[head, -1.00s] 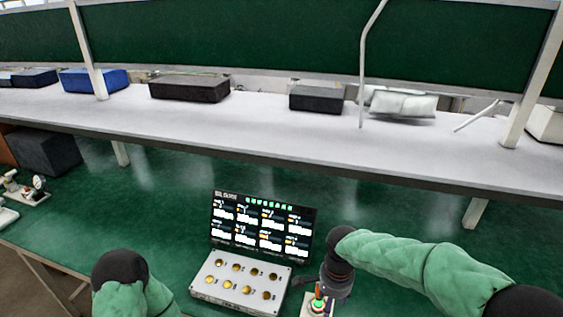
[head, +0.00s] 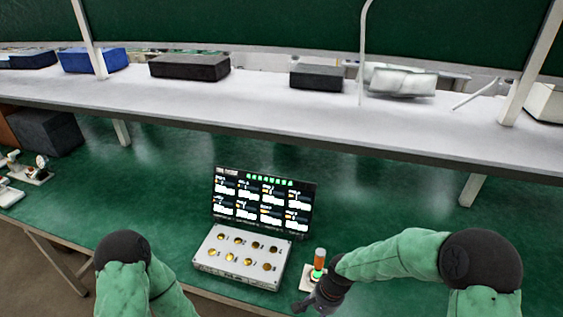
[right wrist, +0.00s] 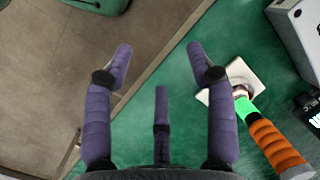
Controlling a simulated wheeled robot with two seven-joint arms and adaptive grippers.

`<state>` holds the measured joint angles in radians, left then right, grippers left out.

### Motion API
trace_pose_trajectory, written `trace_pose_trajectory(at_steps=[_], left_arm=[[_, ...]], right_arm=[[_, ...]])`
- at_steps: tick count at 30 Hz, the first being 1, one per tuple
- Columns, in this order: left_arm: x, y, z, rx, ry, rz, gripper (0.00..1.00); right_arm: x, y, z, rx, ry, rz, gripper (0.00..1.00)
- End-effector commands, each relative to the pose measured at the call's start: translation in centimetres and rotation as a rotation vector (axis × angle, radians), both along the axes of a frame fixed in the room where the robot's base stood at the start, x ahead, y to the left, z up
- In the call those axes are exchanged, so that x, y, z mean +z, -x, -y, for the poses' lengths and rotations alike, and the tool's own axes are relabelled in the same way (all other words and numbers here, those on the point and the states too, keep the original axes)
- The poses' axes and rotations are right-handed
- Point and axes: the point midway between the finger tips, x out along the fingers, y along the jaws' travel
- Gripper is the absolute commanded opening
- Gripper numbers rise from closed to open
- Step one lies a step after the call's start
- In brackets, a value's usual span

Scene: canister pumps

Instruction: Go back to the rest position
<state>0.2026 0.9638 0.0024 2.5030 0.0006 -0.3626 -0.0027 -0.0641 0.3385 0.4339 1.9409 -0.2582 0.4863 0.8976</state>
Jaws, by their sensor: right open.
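My right gripper (head: 318,300) is at the front edge of the green table, in front of a small lamp post (head: 319,264) with an orange top and a glowing green band on a white base. In the right wrist view my right gripper (right wrist: 158,55) has its purple fingers spread, with nothing between them. The lamp post (right wrist: 262,130) is to the right of the fingers, apart from them. My left arm shows at the lower left of the head view, but its gripper is out of the picture.
A grey box with several gold round sockets (head: 240,258) stands left of the lamp post, with a lit screen (head: 262,205) behind it. A raised grey shelf (head: 250,115) crosses behind, carrying dark boxes. Small devices (head: 30,172) sit at far left. The table's middle left is clear.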

Motion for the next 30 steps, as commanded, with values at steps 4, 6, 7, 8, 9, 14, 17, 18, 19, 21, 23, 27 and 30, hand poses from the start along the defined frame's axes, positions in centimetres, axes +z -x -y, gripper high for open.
trace_pose_trajectory(at_steps=[4, 6, 7, 8, 9, 14, 17, 18, 19, 21, 23, 27, 30], left_arm=[[-0.7, 0.0, 0.0, 0.0, 0.0, -0.001, 0.4], [-0.9, 0.0, 0.0, 0.0, 0.0, -0.001, 0.4], [-1.0, 0.0, 0.0, 0.0, 0.0, -0.001, 0.4], [-1.1, 0.0, 0.0, 0.0, 0.0, 0.0, 0.4], [-1.2, 0.0, 0.0, 0.0, 0.0, 0.0, 0.4], [-1.7, 0.0, 0.0, 0.0, 0.0, 0.0, 0.4], [-1.8, 0.0, 0.0, 0.0, 0.0, 0.0, 0.4], [-1.9, 0.0, 0.0, 0.0, 0.0, 0.0, 0.4], [-1.9, 0.0, 0.0, 0.0, 0.0, 0.0, 0.4], [-1.9, 0.0, 0.0, 0.0, 0.0, 0.0, 0.4], [-1.9, 0.0, 0.0, 0.0, 0.0, 0.0, 0.4], [-1.9, 0.0, 0.0, 0.0, 0.0, 0.0, 0.4], [-1.9, 0.0, 0.0, 0.0, 0.0, 0.0, 0.4]], right_arm=[[-6.1, 3.2, -0.6, 0.102, -0.075, 0.017, 0.57], [-8.4, 4.6, -0.8, 0.145, -0.102, 0.039, 0.57], [-9.3, 5.2, -0.9, 0.163, -0.111, 0.049, 0.57], [-10.3, 5.9, -0.9, 0.18, -0.119, 0.059, 0.57], [-11.4, 6.8, -0.9, 0.203, -0.127, 0.073, 0.57], [-15.0, 10.3, -0.7, 0.284, -0.136, 0.127, 0.57], [-16.3, 11.9, -0.5, 0.322, -0.129, 0.152, 0.57], [-16.6, 12.3, -0.4, 0.333, -0.125, 0.159, 0.57], [-16.8, 12.7, -0.4, 0.342, -0.123, 0.163, 0.57], [-17.0, 12.9, -0.3, 0.347, -0.121, 0.168, 0.57], [-17.0, 12.9, -0.3, 0.347, -0.121, 0.168, 0.57], [-17.0, 12.9, -0.3, 0.347, -0.121, 0.168, 0.57], [-17.0, 12.9, -0.3, 0.347, -0.121, 0.168, 0.57]])
